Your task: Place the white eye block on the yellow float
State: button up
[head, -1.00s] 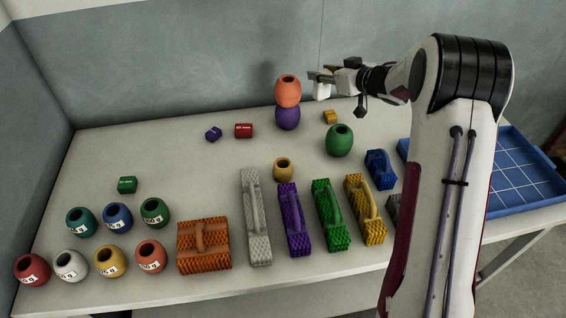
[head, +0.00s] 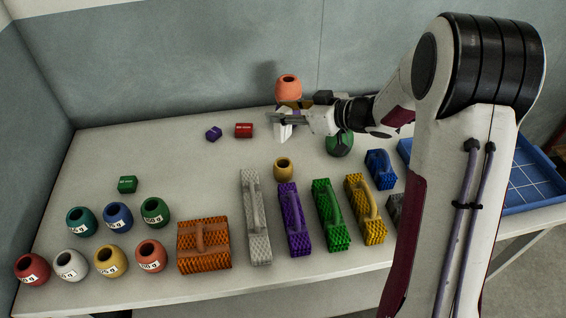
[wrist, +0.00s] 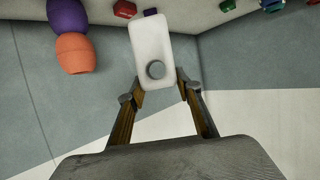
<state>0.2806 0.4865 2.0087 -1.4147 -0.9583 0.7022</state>
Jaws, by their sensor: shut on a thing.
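My gripper (head: 298,119) is shut on the white eye block (head: 283,128) and holds it above the back middle of the table. In the wrist view the white eye block (wrist: 150,38), a rounded slab with a grey round spot, sits between the fingertips (wrist: 157,90). A small yellow float (head: 283,170) stands on the table below and in front of the held block, apart from it. Another yellow float (head: 110,261), bearing a label, stands in the front left group.
An orange float (head: 288,87) sits on a purple float, now mostly hidden behind my gripper. A green float (head: 339,146) stands under my wrist. Purple (head: 214,133) and red (head: 243,130) blocks lie left of the held block. Several ridged, handled pieces (head: 295,220) line the front.

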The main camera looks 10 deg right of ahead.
aim_at(288, 131)
jog(key=shift+f, duration=3.1)
jog(key=shift+f, duration=0.1)
jog(key=shift+f, duration=1.8)
jog(key=shift+f, duration=0.1)
jog(key=o, duration=1.2)
jog(key=shift+d, duration=0.1)
